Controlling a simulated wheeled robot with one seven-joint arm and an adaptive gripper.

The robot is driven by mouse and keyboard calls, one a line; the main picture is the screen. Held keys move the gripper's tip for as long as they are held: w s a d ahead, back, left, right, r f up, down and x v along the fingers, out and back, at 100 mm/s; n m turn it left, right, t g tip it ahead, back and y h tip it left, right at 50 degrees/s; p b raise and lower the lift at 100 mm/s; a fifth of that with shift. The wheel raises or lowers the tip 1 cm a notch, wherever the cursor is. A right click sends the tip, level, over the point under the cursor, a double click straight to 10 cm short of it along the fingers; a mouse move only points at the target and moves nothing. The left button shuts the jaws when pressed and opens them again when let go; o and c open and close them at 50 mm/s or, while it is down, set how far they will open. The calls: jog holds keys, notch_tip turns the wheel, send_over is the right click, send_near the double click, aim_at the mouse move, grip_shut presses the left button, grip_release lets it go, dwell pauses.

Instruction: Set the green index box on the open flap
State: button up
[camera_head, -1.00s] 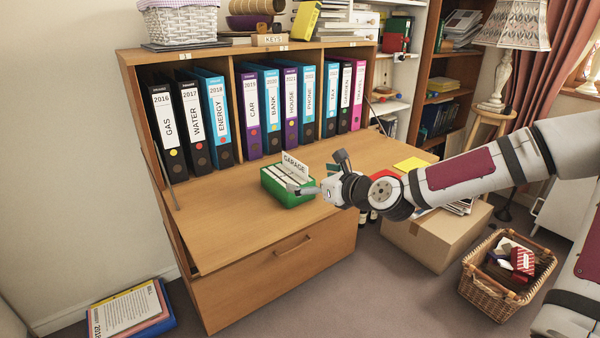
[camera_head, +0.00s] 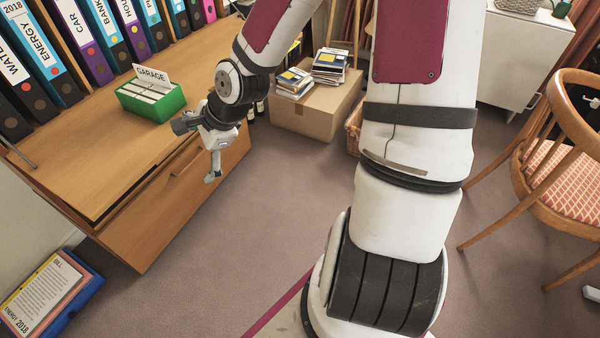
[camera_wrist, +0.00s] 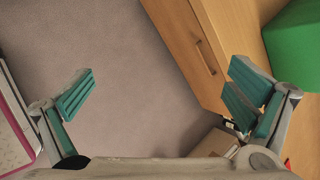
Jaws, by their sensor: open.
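The green index box (camera_head: 151,98), with white cards and a GARAGE label, stands upright on the open wooden flap (camera_head: 88,178) of the bureau. My gripper (camera_head: 198,150) is just past the flap's front edge, to the right of and below the box in the head view, apart from it. In the wrist view my gripper (camera_wrist: 160,95) is open, with nothing between its fingers. Part of the green box (camera_wrist: 295,45) shows there at the top right, beyond the right finger.
Labelled binders (camera_head: 80,45) stand in the bureau behind the flap. A cardboard box (camera_head: 318,105) with books stands on the floor. A wooden chair (camera_head: 555,150) is at the right. Papers and folders (camera_head: 45,295) lie at the lower left. The floor in front of the bureau is clear.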

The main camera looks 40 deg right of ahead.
jog(key=s+r+n+g+h, duration=0.1)
jog(key=s+r+n, duration=0.5)
jog(key=s, duration=0.4)
jog(key=s+r+n+g+h, duration=0.1)
jog(key=s+r+n, duration=0.4)
jog(key=s, duration=0.6)
jog(key=s+r+n+g+h, duration=0.1)
jog(key=s+r+n+g, duration=0.2)
jog(key=s+r+n, duration=0.3)
jog(key=s+n, duration=0.3)
jog(key=s, duration=0.1)
jog(key=shift+s+d+r+h, duration=0.15)
jog(key=shift+s+r+h, duration=0.15)
jog(key=shift+r, duration=0.05)
